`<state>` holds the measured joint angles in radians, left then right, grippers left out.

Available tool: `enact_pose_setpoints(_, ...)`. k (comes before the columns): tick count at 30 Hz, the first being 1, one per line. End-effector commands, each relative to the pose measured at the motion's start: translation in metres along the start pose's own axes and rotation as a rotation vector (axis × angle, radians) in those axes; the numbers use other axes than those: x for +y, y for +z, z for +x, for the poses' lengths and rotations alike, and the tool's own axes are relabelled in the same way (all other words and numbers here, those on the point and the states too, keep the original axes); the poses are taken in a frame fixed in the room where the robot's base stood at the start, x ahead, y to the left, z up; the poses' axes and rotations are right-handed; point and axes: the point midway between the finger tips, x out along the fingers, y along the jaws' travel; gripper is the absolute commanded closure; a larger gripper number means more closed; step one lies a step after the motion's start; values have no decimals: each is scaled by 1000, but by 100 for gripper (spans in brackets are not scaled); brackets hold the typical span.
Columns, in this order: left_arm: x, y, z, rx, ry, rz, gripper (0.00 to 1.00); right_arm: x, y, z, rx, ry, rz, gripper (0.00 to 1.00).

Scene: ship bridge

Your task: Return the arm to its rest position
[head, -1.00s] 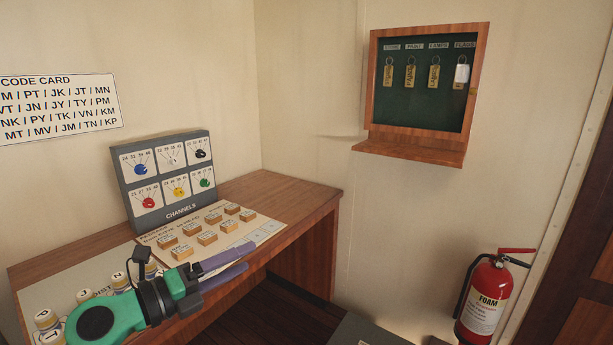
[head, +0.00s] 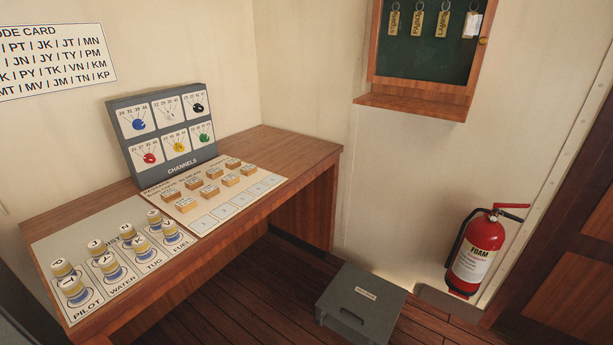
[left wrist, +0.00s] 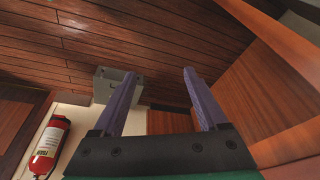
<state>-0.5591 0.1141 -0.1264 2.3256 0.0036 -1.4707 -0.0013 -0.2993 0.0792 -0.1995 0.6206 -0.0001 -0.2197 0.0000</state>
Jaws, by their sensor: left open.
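My left gripper (left wrist: 158,98) shows in the left wrist view with its two purple fingers apart and nothing between them. Wood floor planks, a grey box and a wooden panel lie beyond the fingers. Neither of my arms shows in the head view now. My right gripper is in no view.
The wooden desk (head: 75,222) bears the channels panel (head: 180,167), several small wooden blocks and several lettered round pieces. A grey box (head: 360,303) sits on the floor, a fire extinguisher (head: 476,252) by the wall. A key cabinet (head: 412,104) hangs above.

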Motion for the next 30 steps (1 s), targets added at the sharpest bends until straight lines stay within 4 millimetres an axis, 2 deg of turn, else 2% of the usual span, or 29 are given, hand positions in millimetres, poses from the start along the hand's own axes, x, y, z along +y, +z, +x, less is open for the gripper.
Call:
enact_pose_setpoints(1, 0, 4, 19, -12, 0, 1, 24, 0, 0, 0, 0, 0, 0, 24)
enact_pose_setpoints(5, 2, 20, 72, -37, 3, 5, 24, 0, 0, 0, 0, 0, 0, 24)
enact_pose_setpoints(8, 4, 40, 115, -56, 6, 9, 24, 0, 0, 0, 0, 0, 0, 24)
enact_pose_setpoints(11, 7, 74, 164, -84, 8, 14, 24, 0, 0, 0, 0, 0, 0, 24)
enact_pose_setpoints(14, 9, 127, 212, -120, 12, 21, 24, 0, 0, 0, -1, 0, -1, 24)
enact_pose_setpoints(16, 11, 173, 239, -146, 15, 27, 24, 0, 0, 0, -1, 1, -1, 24)
enact_pose_setpoints(18, 11, 216, 255, -166, 16, 33, 24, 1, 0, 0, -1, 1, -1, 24)
enact_pose_setpoints(21, 10, 261, 264, -186, 18, 39, 24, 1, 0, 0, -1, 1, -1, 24)
enact_pose_setpoints(22, 10, 270, 264, -189, 18, 40, 24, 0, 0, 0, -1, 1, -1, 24)
enact_pose_setpoints(25, 10, 285, 265, -193, 18, 43, 24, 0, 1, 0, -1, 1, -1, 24)
enact_pose_setpoints(30, 10, 286, 265, -193, 18, 43, 24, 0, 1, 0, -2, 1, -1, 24)
